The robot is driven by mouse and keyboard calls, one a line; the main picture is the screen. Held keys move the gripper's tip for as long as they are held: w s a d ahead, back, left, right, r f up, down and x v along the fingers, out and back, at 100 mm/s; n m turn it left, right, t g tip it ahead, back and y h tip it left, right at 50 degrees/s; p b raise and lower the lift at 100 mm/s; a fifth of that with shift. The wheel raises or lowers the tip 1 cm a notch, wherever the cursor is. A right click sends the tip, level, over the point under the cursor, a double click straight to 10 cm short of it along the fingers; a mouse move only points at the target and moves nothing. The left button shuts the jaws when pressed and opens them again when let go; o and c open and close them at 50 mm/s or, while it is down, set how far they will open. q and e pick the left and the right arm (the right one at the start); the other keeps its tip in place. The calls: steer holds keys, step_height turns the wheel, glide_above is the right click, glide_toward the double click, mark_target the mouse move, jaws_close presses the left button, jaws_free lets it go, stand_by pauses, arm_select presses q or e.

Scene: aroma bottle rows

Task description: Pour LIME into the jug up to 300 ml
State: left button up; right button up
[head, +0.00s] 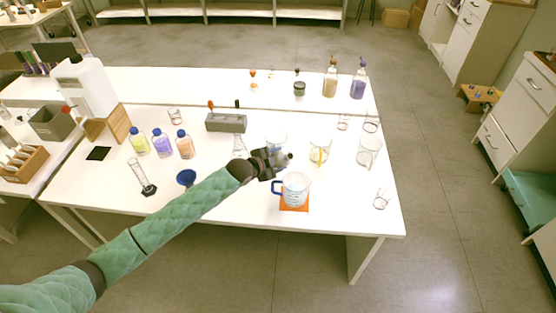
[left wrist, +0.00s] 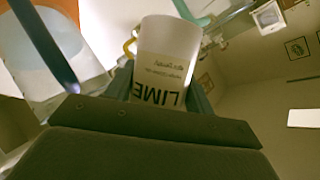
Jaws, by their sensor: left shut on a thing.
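My left gripper (head: 278,161) reaches in from the left above the table. In the left wrist view it is shut on a pale bottle (left wrist: 165,65) whose label reads LIME. The letters appear upside down there. In the head view the gripper mostly hides the bottle, and its tilt is hard to tell. A clear jug (head: 296,190) with a blue handle and printed marks stands upright on an orange mat (head: 294,208), just below and in front of the gripper in the picture. I cannot read its liquid level. My right gripper is not in view.
Behind the gripper stand another jug (head: 276,141), a yellow-handled jug (head: 320,150) and a clear jug (head: 368,151). Yellow (head: 139,142), purple (head: 161,144) and orange (head: 184,146) bottles stand left, near a blue funnel (head: 187,177).

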arm_select(q)
steer(key=shift+w+m, duration=0.1)
steer(key=shift+m, duration=0.2)
steer(key=shift+w+a+r+t+y+b, duration=0.1)
steer(key=shift+a+r+t+y+b, duration=0.15)
steer(key=shift+t+b, duration=0.2)
steer(key=shift+m, duration=0.3)
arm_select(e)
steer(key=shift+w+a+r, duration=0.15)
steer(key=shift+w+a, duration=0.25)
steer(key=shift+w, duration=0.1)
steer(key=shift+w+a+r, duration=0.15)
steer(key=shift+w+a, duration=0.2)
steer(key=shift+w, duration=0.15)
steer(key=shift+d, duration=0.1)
